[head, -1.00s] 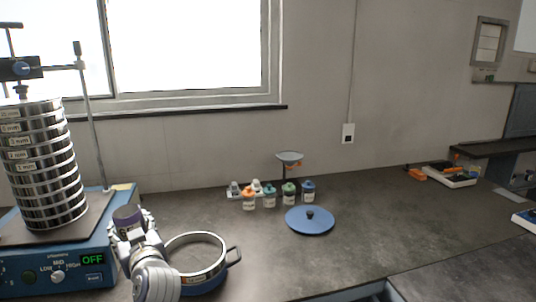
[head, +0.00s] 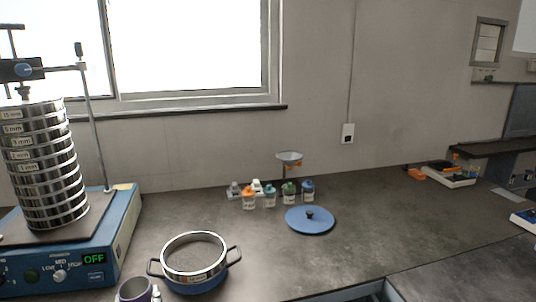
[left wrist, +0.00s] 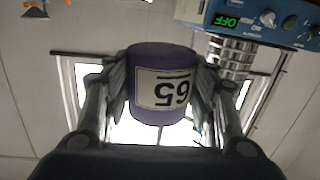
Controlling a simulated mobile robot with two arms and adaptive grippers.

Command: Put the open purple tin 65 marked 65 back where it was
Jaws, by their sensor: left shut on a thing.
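The purple tin (left wrist: 158,60) is in my left gripper (left wrist: 160,88) in the left wrist view, with a finger on each side of it. Its white label reads 65 and appears upside down there. In the head view the tin (head: 134,290) is at the bottom edge, its open round mouth facing up and its lower part cut off by the frame. It is left of and nearer than the blue pot. Only a small bit of my left gripper shows beside the tin in the head view. My right gripper is in neither view.
A two-handled blue pot (head: 205,284) with a steel ring on top stands on the bench. The sieve shaker (head: 122,240), reading OFF, carries a sieve stack (head: 48,180) at left. A blue lid (head: 310,226), several small jars and a funnel (head: 289,157) stand behind.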

